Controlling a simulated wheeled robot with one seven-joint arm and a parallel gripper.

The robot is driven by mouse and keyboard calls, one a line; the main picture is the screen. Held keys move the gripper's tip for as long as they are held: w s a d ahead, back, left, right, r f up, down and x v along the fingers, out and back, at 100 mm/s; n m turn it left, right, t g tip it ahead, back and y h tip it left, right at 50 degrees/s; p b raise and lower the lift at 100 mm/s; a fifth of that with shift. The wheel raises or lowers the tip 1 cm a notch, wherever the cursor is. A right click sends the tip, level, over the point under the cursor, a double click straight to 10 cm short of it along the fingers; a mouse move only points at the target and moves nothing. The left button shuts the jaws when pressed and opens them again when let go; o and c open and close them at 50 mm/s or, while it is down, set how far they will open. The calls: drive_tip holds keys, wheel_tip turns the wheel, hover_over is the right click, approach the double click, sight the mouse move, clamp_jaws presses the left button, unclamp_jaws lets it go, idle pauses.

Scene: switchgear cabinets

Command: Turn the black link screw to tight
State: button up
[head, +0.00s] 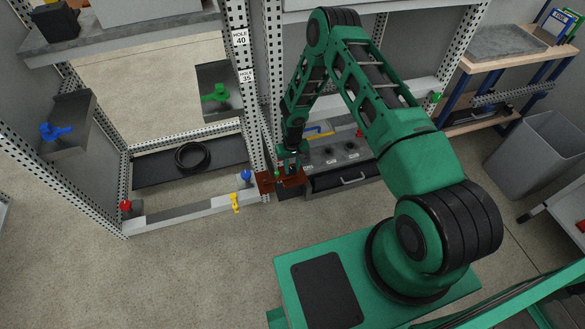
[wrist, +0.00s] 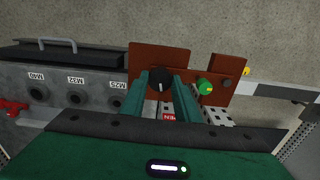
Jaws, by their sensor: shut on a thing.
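The black link screw (wrist: 160,78) is a round black knob on a reddish-brown plate in the wrist view, with a pale mark on its lower face. My gripper (wrist: 161,80) has its two green fingers on either side of it, shut on it. A green knob (wrist: 205,87) sits on the adjoining brown plate to the right. In the head view my gripper (head: 290,163) reaches down to the brown plates (head: 265,184) at the foot of the perforated post. The black screw is hidden there.
Sockets labelled M32 (wrist: 74,97) and others line a grey panel left of the screw. A red fitting (wrist: 12,107) is at far left. In the head view, blue (head: 246,175) and yellow (head: 235,202) knobs are on the rail nearby. Open floor lies in front.

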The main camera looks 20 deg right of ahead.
sight(292, 169)
drive_tip(key=m, duration=0.4)
drive_tip(key=shift+m, duration=2.2)
drive_tip(key=o, duration=1.1)
drive_tip(key=shift+c, duration=0.2)
wheel_tip(292, 169, up, 11)
drive_tip(key=shift+f, duration=0.15)
